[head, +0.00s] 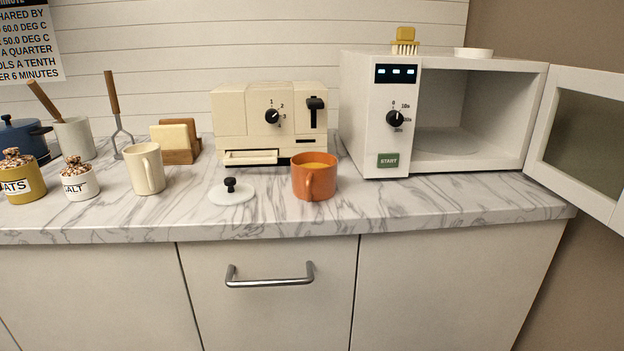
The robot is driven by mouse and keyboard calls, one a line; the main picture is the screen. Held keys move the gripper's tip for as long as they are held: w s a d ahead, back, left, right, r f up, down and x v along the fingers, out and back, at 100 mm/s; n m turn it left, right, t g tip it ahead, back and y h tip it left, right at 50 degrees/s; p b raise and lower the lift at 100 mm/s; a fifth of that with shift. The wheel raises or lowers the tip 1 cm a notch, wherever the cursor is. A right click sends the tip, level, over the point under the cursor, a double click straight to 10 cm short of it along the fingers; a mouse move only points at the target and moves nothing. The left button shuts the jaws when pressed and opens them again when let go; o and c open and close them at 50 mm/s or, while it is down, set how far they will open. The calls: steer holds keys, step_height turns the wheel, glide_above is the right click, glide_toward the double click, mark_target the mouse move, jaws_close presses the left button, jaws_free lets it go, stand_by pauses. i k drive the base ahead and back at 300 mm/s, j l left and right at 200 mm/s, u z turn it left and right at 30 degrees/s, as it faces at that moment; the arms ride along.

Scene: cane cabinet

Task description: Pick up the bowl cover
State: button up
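The bowl cover (232,194) looks to be the round, pale, flat lid with a black knob on top. It lies flat on the marble counter, knob up, in front of the cream toaster and left of the orange mug. Nothing covers it from above. I see no bowl that clearly goes with it. My gripper is not in the head view.
An orange mug (309,184) with orange liquid stands close right of the cover. A cream toaster (243,130) is behind, a cream mug (146,172) left. The microwave (360,125) stands right, its door (580,130) open. Bare marble counter (195,205) lies around the cover.

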mark_target(231, 192)
steer(key=j+z, duration=0.25)
steer(key=j, duration=0.55)
steer(key=k+j+z, duration=0.1)
steer(key=j+z, duration=0.2)
steer(key=j, duration=0.55)
steer(key=i+j, duration=0.1)
steer(key=i, duration=0.3)
steer(key=i+j, duration=0.1)
steer(key=i, duration=0.3)
